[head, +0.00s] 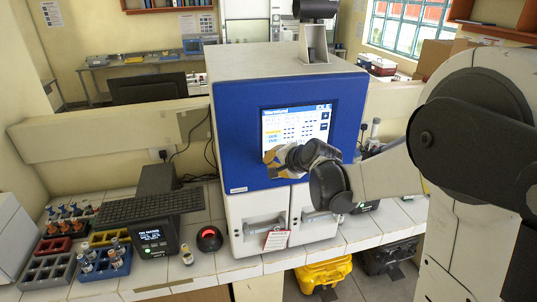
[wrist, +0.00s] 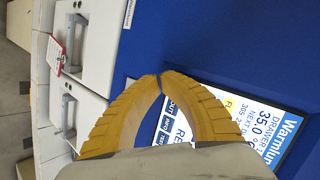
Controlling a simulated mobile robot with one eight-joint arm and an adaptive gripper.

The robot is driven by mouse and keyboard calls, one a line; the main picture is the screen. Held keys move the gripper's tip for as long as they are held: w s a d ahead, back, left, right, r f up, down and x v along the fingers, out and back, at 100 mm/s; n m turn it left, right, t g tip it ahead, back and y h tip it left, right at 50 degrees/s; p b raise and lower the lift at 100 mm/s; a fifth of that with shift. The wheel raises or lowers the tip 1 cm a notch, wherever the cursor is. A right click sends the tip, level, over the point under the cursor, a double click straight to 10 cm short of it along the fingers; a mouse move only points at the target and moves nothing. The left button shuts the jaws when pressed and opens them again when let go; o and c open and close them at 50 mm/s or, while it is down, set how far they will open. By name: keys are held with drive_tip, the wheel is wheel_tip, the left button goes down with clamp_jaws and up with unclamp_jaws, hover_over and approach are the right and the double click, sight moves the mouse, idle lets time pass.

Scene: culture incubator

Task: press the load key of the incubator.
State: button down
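The incubator (head: 233,125) is a white cabinet with a blue front panel and a lit touch screen (head: 300,112). The screen also shows in the wrist view (wrist: 252,128), turned sideways, with a column of small blue keys (wrist: 167,122) partly framed by my fingers. One key reads like "OUT"; I cannot make out a load key, and part of the screen is hidden by my fingers. My gripper (head: 270,158) is in front of the screen's lower left part. In the wrist view its yellow fingers (wrist: 160,76) meet at the tips, with nothing between them. I cannot tell whether they touch the panel.
Two white drawers with handles (head: 265,226) are below the panel, one with a red-and-white tag (head: 276,240). Yellow (head: 323,274) and black cases are below.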

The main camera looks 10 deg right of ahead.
drive_tip(key=shift+w, duration=0.15)
drive_tip(key=shift+w, duration=0.3)
drive_tip(key=shift+w+b, duration=0.3)
drive_tip(key=shift+b, duration=0.05)
idle(0.7)
drive_tip(key=shift+s, duration=0.75)
drive_tip(key=shift+s, duration=2.5)
